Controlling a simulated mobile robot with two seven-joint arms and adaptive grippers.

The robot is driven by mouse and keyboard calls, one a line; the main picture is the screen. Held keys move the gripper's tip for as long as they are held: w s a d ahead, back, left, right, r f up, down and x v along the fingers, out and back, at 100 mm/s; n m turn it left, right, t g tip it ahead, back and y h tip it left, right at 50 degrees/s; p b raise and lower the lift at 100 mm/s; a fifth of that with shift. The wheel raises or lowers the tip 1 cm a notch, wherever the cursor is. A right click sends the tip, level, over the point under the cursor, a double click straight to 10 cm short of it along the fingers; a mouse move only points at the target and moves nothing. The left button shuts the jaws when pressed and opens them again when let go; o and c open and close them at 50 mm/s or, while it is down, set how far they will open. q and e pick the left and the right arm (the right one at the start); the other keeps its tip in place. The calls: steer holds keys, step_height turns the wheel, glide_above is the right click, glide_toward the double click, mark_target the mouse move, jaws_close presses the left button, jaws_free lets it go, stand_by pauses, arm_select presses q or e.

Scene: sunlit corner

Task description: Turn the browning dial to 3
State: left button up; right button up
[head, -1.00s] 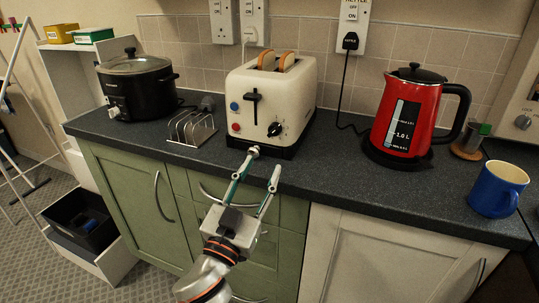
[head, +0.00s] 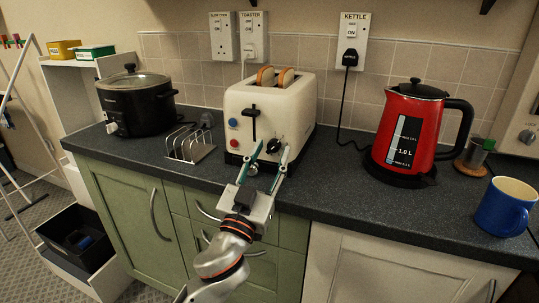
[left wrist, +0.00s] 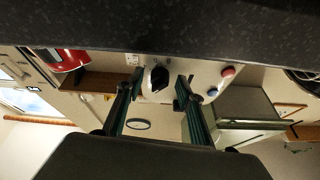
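The cream toaster (head: 295,110) stands on the dark worktop with two slices of bread (head: 266,76) in its slots. Its black browning dial (head: 274,145) is low on the right of the front face. The dial also shows in the left wrist view (left wrist: 157,78), between the two fingers. My left gripper (head: 271,153) is open and empty, its fingertips just in front of the dial, one to each side. I cannot tell whether they touch it. The dial's number marks are too small to read. My right gripper is not in view.
A black lever (head: 253,124), blue button (head: 232,106) and red button (head: 233,143) are left of the dial. A wire toast rack (head: 190,145) and slow cooker (head: 137,102) stand to the left. A red kettle (head: 424,130) and blue mug (head: 503,210) stand to the right.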

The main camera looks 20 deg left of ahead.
arm_select(q)
jaws_close()
